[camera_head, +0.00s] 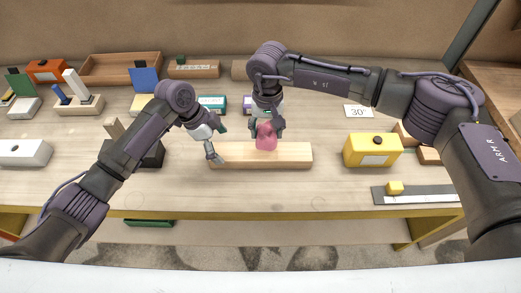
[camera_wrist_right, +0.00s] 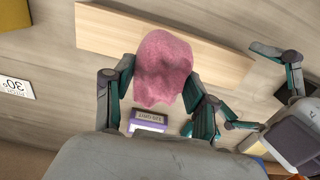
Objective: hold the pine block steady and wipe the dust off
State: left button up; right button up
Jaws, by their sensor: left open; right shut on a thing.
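The pine block (camera_head: 290,156) is a long pale bar lying flat across the middle of the table; it also shows in the right wrist view (camera_wrist_right: 215,58). My right gripper (camera_head: 266,134) is shut on a pink cloth (camera_head: 266,140), which hangs bunched at the block's middle and covers part of it. The cloth also shows in the right wrist view (camera_wrist_right: 163,68), between the two fingers. My left gripper (camera_head: 217,143) is open at the block's left end, one finger close to its edge; I cannot tell if it touches. No dust can be made out.
A yellow box (camera_head: 372,151) stands right of the block, with a grey strip (camera_head: 420,194) in front of it. A dark block holder (camera_head: 150,156) stands to the left, behind my left arm. Small boxes and a wooden tray (camera_head: 120,68) line the back.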

pick_arm(q)
jog(key=v, duration=1.2)
jog(key=shift+d, duration=0.1)
dwell(0.4)
